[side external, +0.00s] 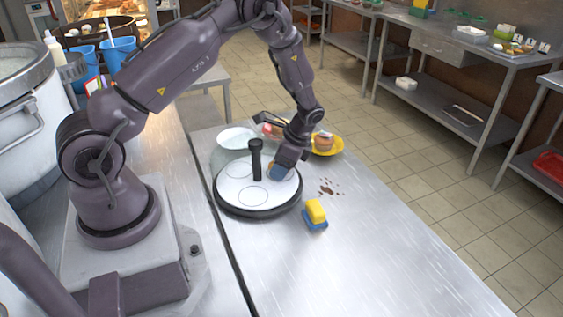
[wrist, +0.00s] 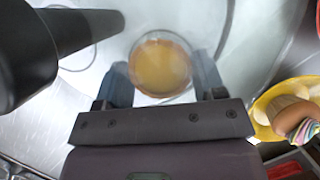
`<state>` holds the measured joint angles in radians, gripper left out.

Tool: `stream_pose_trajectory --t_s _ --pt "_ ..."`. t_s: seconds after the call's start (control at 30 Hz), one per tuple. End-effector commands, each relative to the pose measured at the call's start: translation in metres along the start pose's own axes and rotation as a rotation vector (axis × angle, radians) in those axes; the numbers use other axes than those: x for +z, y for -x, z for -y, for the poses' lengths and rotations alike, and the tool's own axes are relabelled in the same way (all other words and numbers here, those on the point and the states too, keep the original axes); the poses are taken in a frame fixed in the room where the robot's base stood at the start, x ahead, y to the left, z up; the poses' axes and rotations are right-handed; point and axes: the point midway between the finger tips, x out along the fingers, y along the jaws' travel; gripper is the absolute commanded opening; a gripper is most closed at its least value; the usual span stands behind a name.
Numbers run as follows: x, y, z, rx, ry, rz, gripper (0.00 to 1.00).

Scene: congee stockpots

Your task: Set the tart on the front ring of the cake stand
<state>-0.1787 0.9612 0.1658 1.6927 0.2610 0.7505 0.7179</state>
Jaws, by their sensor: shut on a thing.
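The tart (wrist: 160,66) is round and golden brown, and sits between the fingers of my gripper (wrist: 162,82) in the wrist view. My gripper (side external: 280,171) is shut on it over the right part of the cake stand (side external: 233,188) in the side view, where the fingers hide most of the tart. The stand is a white disc with a dark rim and a dark central post (side external: 256,160). Thin rings are drawn on it. The front ring (side external: 253,197) is bare. I cannot tell whether the tart touches the disc.
A yellow plate (side external: 338,149) with a cupcake (side external: 323,141) stands behind my gripper. A yellow and blue sponge (side external: 315,213) and brown crumbs (side external: 327,188) lie right of the stand. The counter's front is clear.

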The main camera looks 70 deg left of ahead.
Motion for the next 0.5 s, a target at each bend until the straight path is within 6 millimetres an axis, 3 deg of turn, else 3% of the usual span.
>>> stream_pose_trajectory --t_s 0.37,0.4,0.5 --pt "-0.002 -0.0051 -0.0001 0.0 -0.001 0.0 0.41" --pt "-0.0021 -0.0053 -0.0001 0.0 -0.001 -0.001 0.68" --pt "-0.0023 -0.0058 -0.0008 0.001 -0.002 0.0 0.91"
